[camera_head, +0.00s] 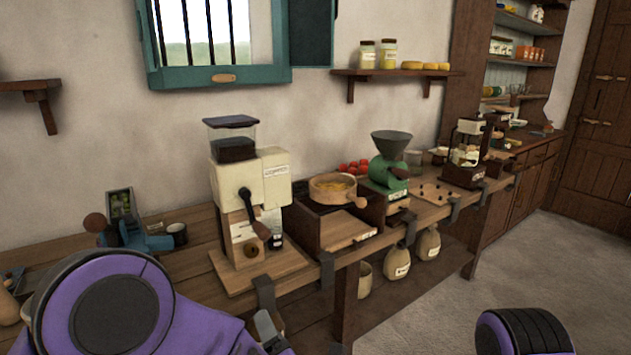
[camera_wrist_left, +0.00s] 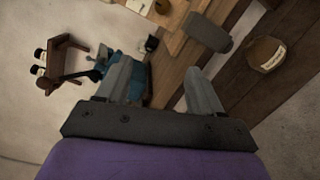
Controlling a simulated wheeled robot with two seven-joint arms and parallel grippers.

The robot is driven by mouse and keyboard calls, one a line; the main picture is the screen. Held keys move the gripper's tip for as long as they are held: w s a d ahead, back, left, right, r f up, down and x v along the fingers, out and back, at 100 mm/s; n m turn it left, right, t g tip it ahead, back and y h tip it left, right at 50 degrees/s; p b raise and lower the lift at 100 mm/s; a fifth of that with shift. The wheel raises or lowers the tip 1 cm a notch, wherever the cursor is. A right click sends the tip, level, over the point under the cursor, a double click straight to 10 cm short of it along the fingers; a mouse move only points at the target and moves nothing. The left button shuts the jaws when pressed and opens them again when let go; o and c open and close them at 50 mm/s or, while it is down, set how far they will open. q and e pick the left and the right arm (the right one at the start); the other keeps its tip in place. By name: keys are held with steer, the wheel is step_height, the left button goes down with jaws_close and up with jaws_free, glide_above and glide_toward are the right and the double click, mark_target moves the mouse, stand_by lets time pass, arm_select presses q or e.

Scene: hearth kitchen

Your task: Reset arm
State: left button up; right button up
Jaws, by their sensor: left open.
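My left arm comes in purple at the bottom left of the head view. Its gripper (camera_head: 268,330) shows only in part, low in front of the counter edge. In the left wrist view the two grey fingers of my left gripper (camera_wrist_left: 160,75) stand apart with nothing held between them. The wooden counter (camera_wrist_left: 172,85) lies beyond the fingers in that view. A purple and black part of my right arm shows at the bottom right of the head view; its gripper is out of sight.
On the counter (camera_head: 195,265) stand a cream coffee grinder (camera_head: 265,180), a wooden box mill (camera_head: 333,225), a green grinder (camera_head: 388,172) and a small blue device (camera_head: 140,238). Cloth sacks (camera_head: 397,262) sit below. Open floor (camera_head: 540,270) lies to the right.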

arm_select(q)
steer(key=s+a+f+m+g+h, duration=0.2)
steer(key=s+a+f+m+h, duration=0.15)
steer(key=f+m, duration=0.5)
steer(key=s+a+f+m+g+h, duration=0.2)
steer(key=a+f+m+h, duration=0.15)
steer(key=f+m, duration=0.55)
steer(key=s+a+f+m+g, duration=0.1)
steer(key=s+a+f+g, duration=0.1)
steer(key=s+a+f, duration=0.2)
steer(key=s+a+f+m+g+y, duration=0.1)
steer(key=s+a+f+g, duration=0.2)
steer(key=s+a, duration=0.3)
steer(key=s+a+f+m+g+y, duration=0.1)
steer(key=s+a+f+g, duration=0.2)
steer(key=s, duration=0.9)
step_height(320, 180, down, 3)
steer(key=shift+s+a+r, duration=0.1)
steer(key=shift+s+a, duration=0.2)
steer(key=shift+a, duration=0.6)
